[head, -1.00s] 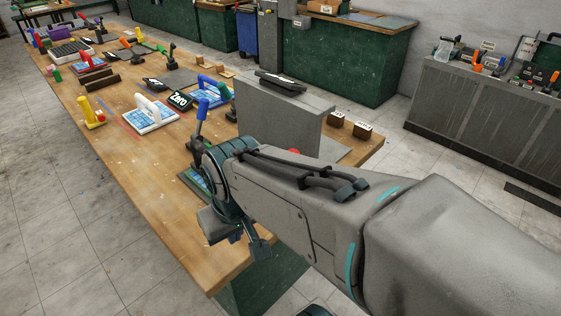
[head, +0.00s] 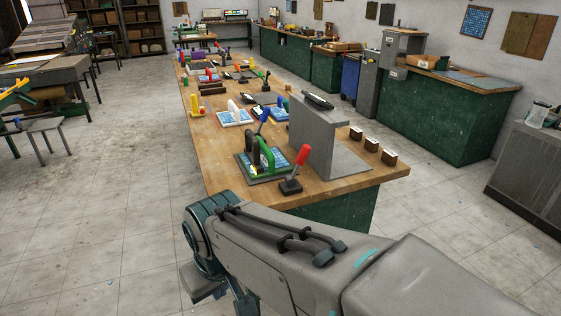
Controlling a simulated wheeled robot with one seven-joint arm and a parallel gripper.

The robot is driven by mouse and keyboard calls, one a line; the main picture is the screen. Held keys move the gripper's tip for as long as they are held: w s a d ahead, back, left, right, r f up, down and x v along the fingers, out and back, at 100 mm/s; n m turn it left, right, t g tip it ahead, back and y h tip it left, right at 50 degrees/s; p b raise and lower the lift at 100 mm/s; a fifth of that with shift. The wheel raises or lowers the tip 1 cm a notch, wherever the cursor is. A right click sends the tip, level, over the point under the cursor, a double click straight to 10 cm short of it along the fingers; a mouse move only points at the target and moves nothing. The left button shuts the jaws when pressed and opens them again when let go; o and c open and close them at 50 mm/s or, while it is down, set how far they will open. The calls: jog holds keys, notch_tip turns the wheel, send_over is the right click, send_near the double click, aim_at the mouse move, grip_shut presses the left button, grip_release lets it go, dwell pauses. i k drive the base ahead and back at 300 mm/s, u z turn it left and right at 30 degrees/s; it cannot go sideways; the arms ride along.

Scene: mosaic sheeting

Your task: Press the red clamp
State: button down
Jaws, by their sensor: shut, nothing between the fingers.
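The red clamp (head: 302,156) is a toggle clamp with a red handle on a dark base (head: 290,186). It stands near the front edge of the wooden workbench (head: 325,188), its handle tilted up to the right. My gripper (head: 216,291) is at the lower left end of my grey arm, below and left of the clamp and apart from it in the picture. It is shut and empty; its fingertips are hard to make out.
A green-handled clamp (head: 266,155) on a blue-tiled board stands left of the red clamp. A grey upright panel (head: 318,135) stands behind it. Small brown blocks (head: 372,145) sit at the right edge.

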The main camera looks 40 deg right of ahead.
aim_at(305, 150)
jog(key=z, duration=0.65)
jog(key=i, duration=0.9)
jog(key=z, duration=0.55)
